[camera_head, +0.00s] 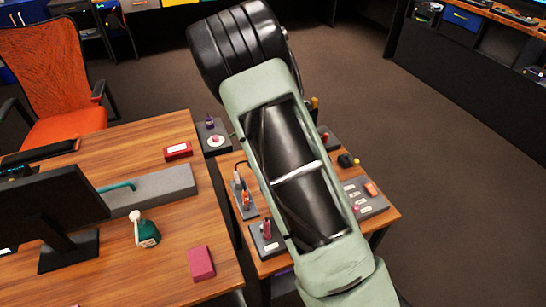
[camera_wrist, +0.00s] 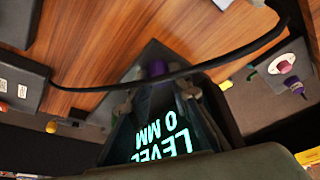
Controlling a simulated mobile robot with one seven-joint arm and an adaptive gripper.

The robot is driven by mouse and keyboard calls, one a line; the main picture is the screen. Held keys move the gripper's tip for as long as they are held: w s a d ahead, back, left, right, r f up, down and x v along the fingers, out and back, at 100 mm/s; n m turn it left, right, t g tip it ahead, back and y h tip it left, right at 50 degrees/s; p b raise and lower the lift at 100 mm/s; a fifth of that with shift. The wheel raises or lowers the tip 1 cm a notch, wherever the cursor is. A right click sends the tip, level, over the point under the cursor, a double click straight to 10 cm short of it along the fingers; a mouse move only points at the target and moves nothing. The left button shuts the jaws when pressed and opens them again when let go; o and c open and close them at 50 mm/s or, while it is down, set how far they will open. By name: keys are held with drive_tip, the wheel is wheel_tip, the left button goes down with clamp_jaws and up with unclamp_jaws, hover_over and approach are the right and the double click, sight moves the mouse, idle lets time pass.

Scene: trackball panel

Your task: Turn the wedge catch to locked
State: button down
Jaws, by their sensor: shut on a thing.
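In the wrist view my gripper (camera_wrist: 156,98) reaches in from the bottom, its two fingers on either side of a dark panel unit. A purple part (camera_wrist: 157,69) of that unit shows between and just beyond the fingertips, and the jaws appear closed on it. Glowing text reading "LEVEL 0 MM" (camera_wrist: 160,138) shows between the fingers. No label naming the wedge catch is readable, so I cannot tell for certain that the purple part is the catch, or its position. In the head view my arm hides the gripper and the unit under it.
A black cable (camera_wrist: 190,72) crosses the wrist view in front of the unit. In the head view, a grey unit with a white dial (camera_head: 216,141), a unit with a pink lever (camera_head: 267,230) and a unit with an orange switch (camera_head: 370,189) surround my arm. A monitor (camera_head: 50,200) stands left.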

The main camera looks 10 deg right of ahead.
drive_tip(key=m+g+h+p, duration=0.1)
drive_tip(key=m, duration=0.3)
drive_tip(key=shift+w+a+p, duration=0.1)
drive_tip(key=shift+a+p, duration=0.05)
drive_tip(key=shift+p, duration=0.25)
drive_tip(key=shift+m+g+h, duration=0.5)
drive_tip(key=shift+m+g, duration=0.2)
drive_tip(key=shift+m, duration=1.5)
drive_tip(key=c, duration=1.8)
unclamp_jaws()
drive_tip(key=shift+o, duration=0.2)
drive_tip(key=v, duration=1.2)
